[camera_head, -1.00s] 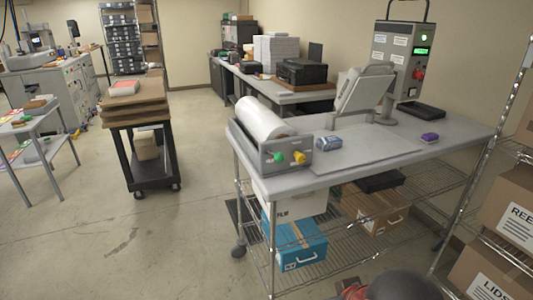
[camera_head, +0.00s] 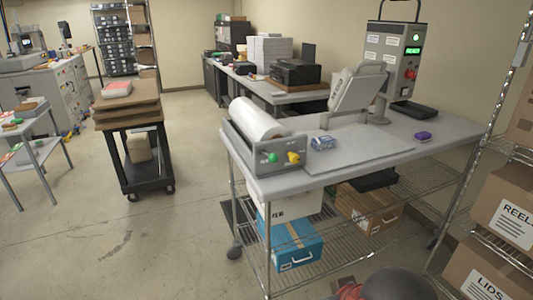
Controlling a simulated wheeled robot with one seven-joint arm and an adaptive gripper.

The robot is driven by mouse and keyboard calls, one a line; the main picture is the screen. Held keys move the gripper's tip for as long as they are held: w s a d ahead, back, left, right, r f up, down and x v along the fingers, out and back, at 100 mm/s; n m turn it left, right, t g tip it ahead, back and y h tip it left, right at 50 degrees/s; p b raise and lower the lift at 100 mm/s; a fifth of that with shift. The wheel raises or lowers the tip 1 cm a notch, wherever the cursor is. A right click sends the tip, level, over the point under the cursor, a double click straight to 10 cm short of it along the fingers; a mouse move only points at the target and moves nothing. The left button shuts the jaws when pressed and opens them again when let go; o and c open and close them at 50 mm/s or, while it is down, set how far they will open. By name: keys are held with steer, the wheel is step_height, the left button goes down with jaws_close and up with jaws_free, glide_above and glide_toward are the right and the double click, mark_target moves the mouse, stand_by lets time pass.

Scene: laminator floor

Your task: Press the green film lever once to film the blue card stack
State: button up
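The film unit (camera_head: 238,142) is a grey box at the left end of the work table, with a large white roll (camera_head: 256,120) on top. Its front panel carries a green knob (camera_head: 272,158), taken as the film lever, and a yellow knob (camera_head: 294,158) to its right. A small blue and white stack (camera_head: 323,143) lies on the table just right of the unit. A purple block (camera_head: 423,136) lies farther right. My gripper is not in view; a dark rounded part at the bottom edge looks like my arm.
The work table (camera_head: 390,153) also carries a grey press (camera_head: 351,91) with a lit control box (camera_head: 400,58). Wire shelving below holds a blue box (camera_head: 290,243) and cartons. A rack with boxes (camera_head: 510,222) stands close on the right. A black cart (camera_head: 143,177) stands left; floor between is open.

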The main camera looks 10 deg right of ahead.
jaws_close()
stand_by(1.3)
